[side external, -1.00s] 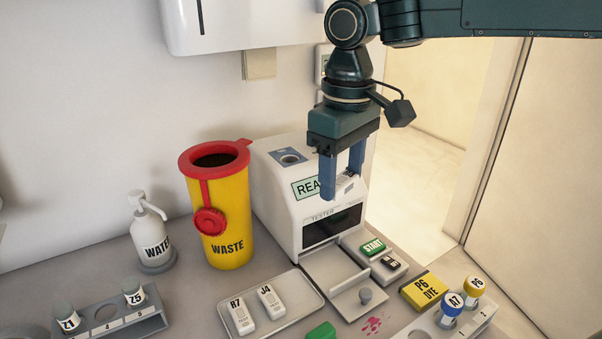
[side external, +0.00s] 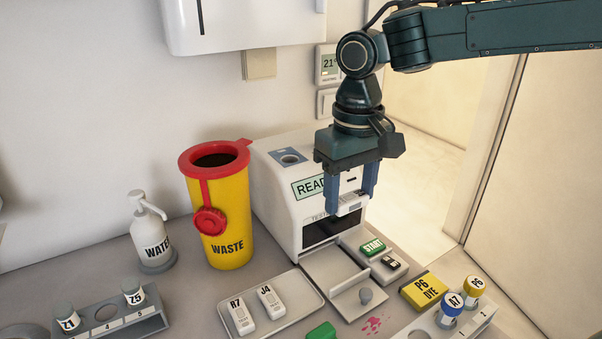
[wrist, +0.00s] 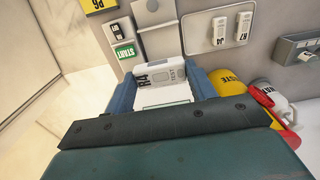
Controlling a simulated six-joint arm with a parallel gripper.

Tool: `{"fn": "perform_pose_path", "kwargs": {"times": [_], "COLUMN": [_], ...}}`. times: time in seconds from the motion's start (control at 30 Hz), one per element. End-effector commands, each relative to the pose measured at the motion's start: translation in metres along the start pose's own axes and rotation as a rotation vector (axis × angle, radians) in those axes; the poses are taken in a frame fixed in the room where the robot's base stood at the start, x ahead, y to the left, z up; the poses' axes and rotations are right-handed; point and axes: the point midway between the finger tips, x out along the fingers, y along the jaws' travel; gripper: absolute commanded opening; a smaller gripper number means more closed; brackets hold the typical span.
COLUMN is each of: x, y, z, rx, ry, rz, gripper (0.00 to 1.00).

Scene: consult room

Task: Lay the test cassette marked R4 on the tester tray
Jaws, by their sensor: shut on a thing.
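My gripper (side external: 352,195) is shut on the white test cassette marked R4 (wrist: 160,75), whose label reads clearly in the wrist view. In the side view the cassette is mostly hidden between the blue fingers. My gripper is in the air in front of the white tester (side external: 272,182), above its dark opening. The tester tray (side external: 335,272) is pulled out at the front, with a round knob on its front part, and it looks bare. My gripper is above and behind most of the tray.
A flat dish (side external: 290,318) left of the tester tray holds cassettes R7 (side external: 241,316) and J4 (side external: 271,301). The yellow waste bin (side external: 228,235) stands left of the tester. The START button (side external: 373,246) and P6 DYE box (side external: 424,291) are to the right. A pink stain (side external: 373,324) marks the bench.

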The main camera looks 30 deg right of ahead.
Motion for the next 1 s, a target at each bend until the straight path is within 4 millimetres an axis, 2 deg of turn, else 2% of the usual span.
{"fn": "perform_pose_path", "kwargs": {"times": [0.1, 0.4, 0.6, 0.73, 1.0], "x": [0.025, 0.082, 0.112, 0.121, 0.125], "y": [0.0, 0.0, 0.0, 0.0, 0.0], "z": [0.001, 0.001, 0.001, 0.0, 0.0], "rx": [-0.001, -0.001, -0.001, -0.001, -0.001], "ry": [-0.005, -0.005, -0.003, -0.001, -0.002], "rz": [0.003, 0.002, 0.002, 0.001, 0.001], "gripper": [0.34, 0.34, 0.34, 0.34, 0.34]}}
